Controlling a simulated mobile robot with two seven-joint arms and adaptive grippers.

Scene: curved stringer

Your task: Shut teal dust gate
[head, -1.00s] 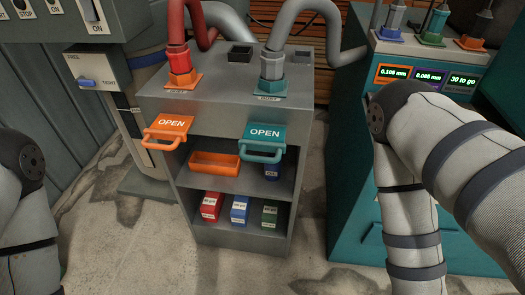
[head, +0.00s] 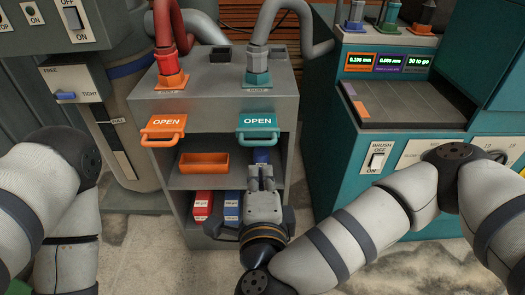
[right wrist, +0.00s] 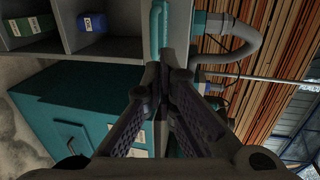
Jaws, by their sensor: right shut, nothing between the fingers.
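The teal dust gate (head: 258,122) is a plate labelled OPEN with a looped handle, sticking out of the front of the grey cabinet under the teal-collared grey hose. My right gripper (head: 261,170) is shut and empty, below the teal handle and in front of the cabinet's open shelf. In the right wrist view the closed fingertips (right wrist: 164,70) point at a teal bar (right wrist: 159,28), which looks like the gate's handle. I cannot tell whether they touch it. Part of my left arm shows at the left, but its gripper is out of view.
An orange gate (head: 162,126), also labelled OPEN, sticks out to the left on the same cabinet (head: 210,101). An orange bin (head: 204,168) and boxes sit on the shelves below. A teal machine (head: 335,155) with displays stands at the right.

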